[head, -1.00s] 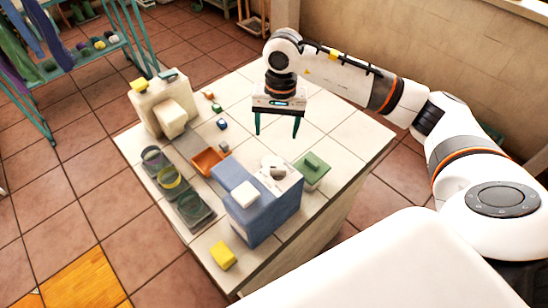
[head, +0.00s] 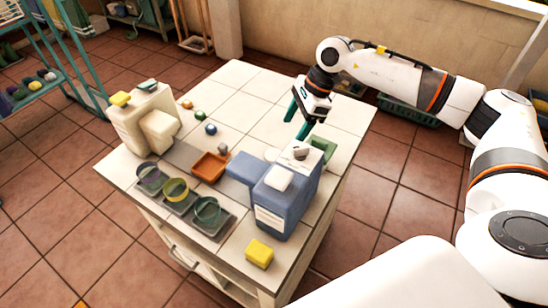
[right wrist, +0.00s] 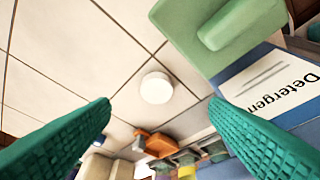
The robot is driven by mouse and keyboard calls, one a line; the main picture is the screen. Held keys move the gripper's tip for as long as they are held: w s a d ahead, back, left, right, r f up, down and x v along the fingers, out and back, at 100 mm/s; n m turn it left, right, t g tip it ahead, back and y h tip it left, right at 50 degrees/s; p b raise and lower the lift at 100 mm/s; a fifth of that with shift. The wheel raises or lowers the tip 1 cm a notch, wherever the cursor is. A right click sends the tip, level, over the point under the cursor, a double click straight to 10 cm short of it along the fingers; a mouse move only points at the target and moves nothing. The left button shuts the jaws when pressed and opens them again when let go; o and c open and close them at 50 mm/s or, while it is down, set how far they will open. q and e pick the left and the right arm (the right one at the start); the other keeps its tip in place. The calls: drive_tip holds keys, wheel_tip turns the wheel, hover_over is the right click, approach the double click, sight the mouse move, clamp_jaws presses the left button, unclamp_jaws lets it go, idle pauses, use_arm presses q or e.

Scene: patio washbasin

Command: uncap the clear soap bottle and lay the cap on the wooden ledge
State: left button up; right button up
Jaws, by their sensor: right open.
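My right gripper (head: 296,127) is open and empty above the tiled counter, behind the blue detergent container (head: 283,205). Its green fingers (right wrist: 165,135) stand wide apart in the right wrist view. A round white disc (right wrist: 155,88), maybe a cap seen from above, shows between and beyond the fingers, touching neither. I cannot tell whether a clear bottle is under it. In the head view no clear soap bottle can be made out for certain, and I cannot pick out a wooden ledge. My left gripper is not in view.
A green lidded box (head: 323,147) stands close to the gripper; its lid (right wrist: 235,22) fills the wrist view's upper right. An orange tray (head: 210,167), dark tray with cups (head: 183,199), yellow block (head: 260,253) and cream container (head: 146,122) are on the counter.

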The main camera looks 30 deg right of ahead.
sight(274, 154)
drive_tip(key=x, duration=0.4)
drive_tip(key=shift+w+a+f+p, duration=0.15)
drive_tip(key=shift+a+f+p, duration=0.2)
drive_tip(key=shift+f, duration=0.05)
drive_tip(key=x, duration=0.3)
drive_tip(key=p+x, duration=0.1)
drive_tip(key=shift+w+a+f, duration=0.1)
drive_tip(key=shift+w+a, duration=0.2)
drive_tip(key=shift+a, duration=0.05)
drive_tip(key=shift+f, duration=0.2)
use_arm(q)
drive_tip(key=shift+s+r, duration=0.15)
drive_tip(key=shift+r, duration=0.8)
use_arm(e)
drive_tip(key=c, duration=1.1)
